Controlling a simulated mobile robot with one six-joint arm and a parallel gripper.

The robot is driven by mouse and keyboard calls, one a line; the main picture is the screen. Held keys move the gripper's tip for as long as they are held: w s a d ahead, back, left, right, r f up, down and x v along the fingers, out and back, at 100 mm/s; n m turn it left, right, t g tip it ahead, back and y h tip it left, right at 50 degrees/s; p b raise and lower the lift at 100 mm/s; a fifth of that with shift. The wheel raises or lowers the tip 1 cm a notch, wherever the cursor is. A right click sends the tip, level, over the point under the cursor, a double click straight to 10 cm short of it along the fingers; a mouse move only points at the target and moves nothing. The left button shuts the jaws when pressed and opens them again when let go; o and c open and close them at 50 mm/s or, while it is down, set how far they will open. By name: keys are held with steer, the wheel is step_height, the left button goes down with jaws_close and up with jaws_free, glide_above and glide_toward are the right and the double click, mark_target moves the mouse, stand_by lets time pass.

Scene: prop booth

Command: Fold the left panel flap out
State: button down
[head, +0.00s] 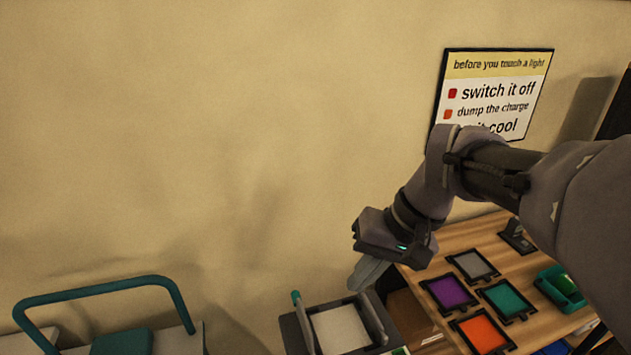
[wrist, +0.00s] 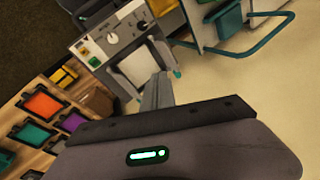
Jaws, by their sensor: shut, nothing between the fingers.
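The light unit (head: 293,334) stands at the bottom of the head view, its lower part cut off. Its pale square panel (head: 340,329) faces up. The left panel flap (head: 303,324) is a narrow grey strip standing along the panel's left edge, with a teal tip (head: 296,298). That tip also shows at the right in the wrist view (wrist: 176,73). A second flap (head: 373,317) runs along the right edge. My gripper (head: 359,284) is shut and empty, above the panel's back right corner. In the wrist view its fingers (wrist: 157,90) point toward the panel (wrist: 138,70).
A wooden table (head: 452,247) at right holds purple (head: 449,293), orange (head: 482,333), green and grey framed squares and a teal tray (head: 562,287). A teal-handled cart (head: 95,294) stands at left. A sign (head: 490,90) hangs on the back wall.

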steer(key=w+f+n+g+y+p, duration=0.1)
steer(key=w+n+g+y+p, duration=0.15)
steer(key=w, duration=0.65)
steer(key=n+g+y+p, duration=0.1)
steer(key=y+p, duration=0.1)
steer(key=p, duration=0.1)
glide_toward(297, 294)
steer(key=b+x, duration=0.4)
steer(key=x, duration=0.2)
steer(key=shift+a+f+b, duration=0.1)
steer(key=shift+f+b, duration=0.25)
steer(key=shift+f, duration=0.05)
steer(key=shift+a+r+h, duration=0.15)
steer(key=shift+a+h, duration=0.2)
steer(key=shift+h, duration=0.4)
